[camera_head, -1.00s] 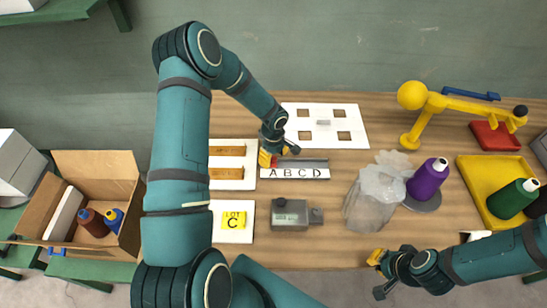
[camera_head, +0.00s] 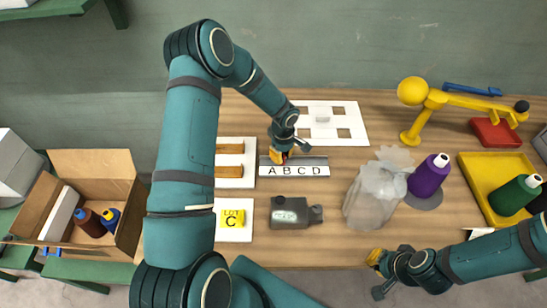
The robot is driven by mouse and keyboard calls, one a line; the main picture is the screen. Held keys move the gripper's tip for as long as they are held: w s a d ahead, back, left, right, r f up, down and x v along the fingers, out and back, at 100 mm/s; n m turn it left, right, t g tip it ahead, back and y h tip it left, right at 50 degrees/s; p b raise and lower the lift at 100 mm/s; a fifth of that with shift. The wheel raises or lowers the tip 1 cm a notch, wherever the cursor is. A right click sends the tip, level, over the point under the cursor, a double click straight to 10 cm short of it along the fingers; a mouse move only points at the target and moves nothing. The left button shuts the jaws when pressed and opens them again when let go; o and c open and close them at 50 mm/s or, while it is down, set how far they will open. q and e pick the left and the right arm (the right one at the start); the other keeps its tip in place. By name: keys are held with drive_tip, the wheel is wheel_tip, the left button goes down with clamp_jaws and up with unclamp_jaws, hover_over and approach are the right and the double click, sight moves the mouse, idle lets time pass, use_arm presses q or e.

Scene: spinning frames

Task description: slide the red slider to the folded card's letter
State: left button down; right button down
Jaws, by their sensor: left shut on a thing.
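The slider rail (camera_head: 316,161) with a white strip lettered A B C D (camera_head: 297,171) lies in the middle of the table. My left gripper (camera_head: 279,158) is shut on the red slider, which it mostly hides; only a trace of red shows. It stands above the strip between A and B, close to B. A yellow card reading LOT C (camera_head: 234,219) lies on a white plate at lower left. A small white folded card (camera_head: 479,233) stands at right, partly behind my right arm; its face cannot be read. My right gripper (camera_head: 377,270) is at the front edge, fingers unclear.
A grey device (camera_head: 290,213) sits below the strip. A clear plastic bag (camera_head: 377,192) and purple spool (camera_head: 429,176) stand right of it. A white board with square holes (camera_head: 348,110) lies behind. A yellow tray (camera_head: 473,180) and yellow lamp-like arm (camera_head: 427,105) are at right.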

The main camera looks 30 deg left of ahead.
sight(287, 163)
use_arm(q)
drive_tip(key=shift+w+d, duration=0.45)
drive_tip(key=shift+d, duration=0.25)
use_arm(e)
drive_tip(key=shift+f, duration=0.5)
use_arm(q)
drive_tip(key=c, duration=0.7)
unclamp_jaws()
drive_tip(key=shift+c, duration=0.2)
wheel_tip(287, 163, up, 12)
drive_tip(key=shift+s, duration=0.1)
